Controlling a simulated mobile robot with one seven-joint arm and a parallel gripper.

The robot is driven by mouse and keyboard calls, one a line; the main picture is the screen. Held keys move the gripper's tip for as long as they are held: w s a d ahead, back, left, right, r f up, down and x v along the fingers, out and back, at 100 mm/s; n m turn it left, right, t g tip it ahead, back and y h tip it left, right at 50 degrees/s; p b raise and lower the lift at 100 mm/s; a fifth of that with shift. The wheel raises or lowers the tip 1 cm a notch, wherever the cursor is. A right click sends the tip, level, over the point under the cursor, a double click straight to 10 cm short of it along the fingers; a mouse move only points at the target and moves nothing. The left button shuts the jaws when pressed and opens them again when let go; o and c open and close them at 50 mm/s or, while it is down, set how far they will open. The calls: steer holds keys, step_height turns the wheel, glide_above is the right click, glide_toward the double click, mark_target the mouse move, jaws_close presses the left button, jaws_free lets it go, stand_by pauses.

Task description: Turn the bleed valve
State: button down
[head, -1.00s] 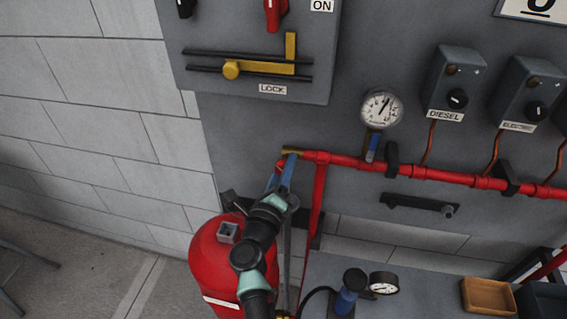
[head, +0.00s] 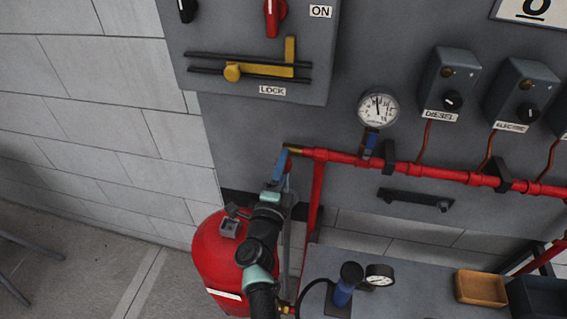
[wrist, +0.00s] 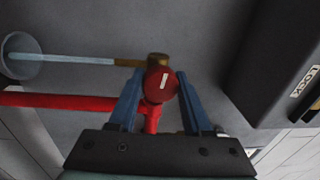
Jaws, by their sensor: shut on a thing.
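The bleed valve shows in the wrist view as a round red knob (wrist: 162,84) with a white mark, by a brass outlet (wrist: 132,62) at the end of the red pipe. My gripper (wrist: 160,88) has its blue fingers on both sides of the knob and is shut on it. In the head view my gripper (head: 284,166) is at the pipe's left end, by the brass piece (head: 294,149), and hides most of the knob. A pale bluish streak (wrist: 85,59) runs from the outlet to a round, cup-like shape (wrist: 22,56).
A gauge (head: 378,109) stands on the red pipe (head: 420,172), its needle pointing nearly straight up. A lock panel (head: 300,50) hangs above my gripper. A red tank (head: 215,265) stands below left. A black handle bar (head: 415,199) sits below the pipe.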

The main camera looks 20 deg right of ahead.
steer(key=shift+r, duration=0.1)
stand_by(0.3)
steer(key=shift+c, duration=1.8)
jaws_free()
steer(key=p+v, duration=0.1)
steer(key=v, duration=1.2)
